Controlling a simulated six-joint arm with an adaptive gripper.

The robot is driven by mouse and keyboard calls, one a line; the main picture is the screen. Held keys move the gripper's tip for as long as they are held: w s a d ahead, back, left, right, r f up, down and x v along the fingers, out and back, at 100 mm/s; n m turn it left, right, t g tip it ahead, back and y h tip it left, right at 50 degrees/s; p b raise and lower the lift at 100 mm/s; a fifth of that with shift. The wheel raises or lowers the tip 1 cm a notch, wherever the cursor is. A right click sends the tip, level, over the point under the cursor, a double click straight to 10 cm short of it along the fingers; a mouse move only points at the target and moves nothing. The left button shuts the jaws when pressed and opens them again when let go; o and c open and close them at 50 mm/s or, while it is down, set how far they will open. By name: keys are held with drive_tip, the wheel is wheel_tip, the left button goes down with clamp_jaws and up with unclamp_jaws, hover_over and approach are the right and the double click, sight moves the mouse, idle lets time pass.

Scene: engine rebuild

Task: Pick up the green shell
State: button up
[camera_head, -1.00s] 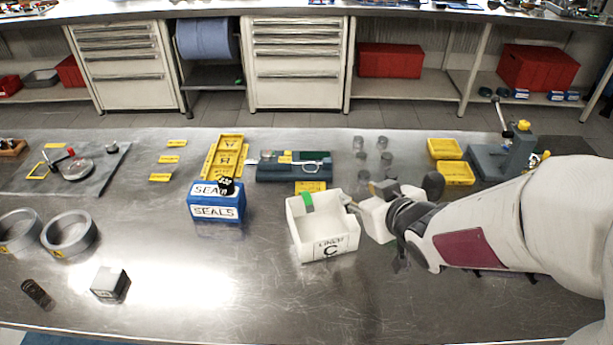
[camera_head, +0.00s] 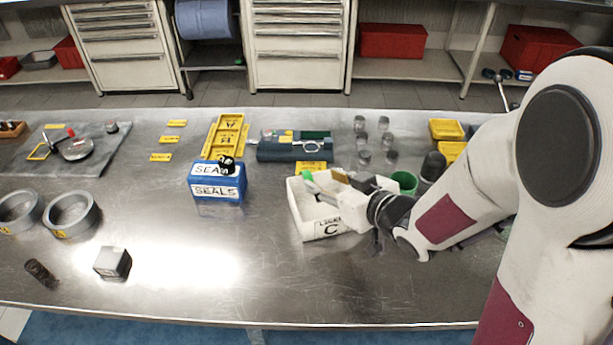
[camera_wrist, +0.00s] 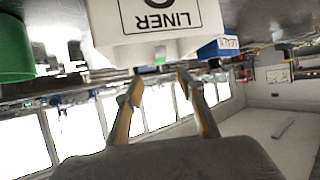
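A small green piece (camera_head: 308,180), likely the green shell, shows at the back left of the white box marked LINER C (camera_head: 318,229). In the wrist view a bit of green (camera_wrist: 159,53) shows past the box's edge, between the fingertips in the picture. My gripper (camera_head: 328,184) is over the right part of the box and hides some of it. In the wrist view my gripper (camera_wrist: 157,88) has its two fingers apart, with nothing between them that I can make out. A green cup-like container (camera_head: 405,182) stands just right of my gripper; it also shows in the wrist view (camera_wrist: 14,52).
A blue SEALS box (camera_head: 217,184) stands left of the white box. Behind are a grey-green device (camera_head: 294,147), several clear jars (camera_head: 363,157) and yellow trays (camera_head: 446,129). Two metal rings (camera_head: 70,214) lie at the left. The front middle of the bench is clear.

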sight(308, 175)
drive_tip(key=shift+x, duration=1.2)
drive_tip(key=shift+w+f, duration=0.1)
drive_tip(key=shift+f, duration=0.05)
drive_tip(key=shift+x, duration=2.5)
drive_tip(key=shift+f, duration=0.1)
clamp_jaws()
